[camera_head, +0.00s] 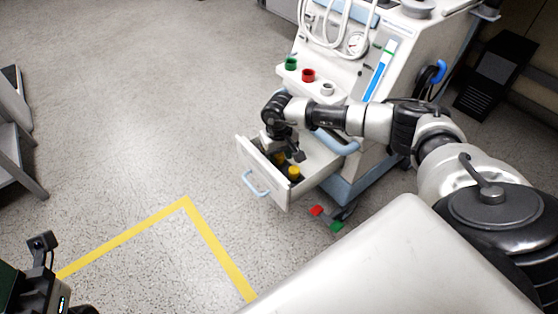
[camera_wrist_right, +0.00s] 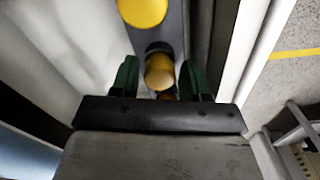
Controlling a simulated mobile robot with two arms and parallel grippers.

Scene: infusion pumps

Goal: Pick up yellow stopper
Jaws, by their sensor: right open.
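Yellow stoppers stand in the open white drawer (camera_head: 262,177) of the machine in the head view. One yellow stopper (camera_head: 294,173) shows near the drawer's front right. My right gripper (camera_head: 283,152) points down into the drawer behind it. In the right wrist view, the open green fingers (camera_wrist_right: 158,78) stand on either side of a yellow stopper (camera_wrist_right: 159,71), with gaps visible. A larger-looking yellow stopper (camera_wrist_right: 143,10) is at the top edge, and another yellow part shows below the middle one, mostly hidden. My left gripper (camera_head: 42,262) is only partly in view at the lower left.
The white machine (camera_head: 405,50) stands behind the drawer, with green (camera_head: 291,63) and red (camera_head: 308,75) caps on its ledge. Drawer walls close in on both sides of the right gripper. Red and green pieces (camera_head: 317,210) are below.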

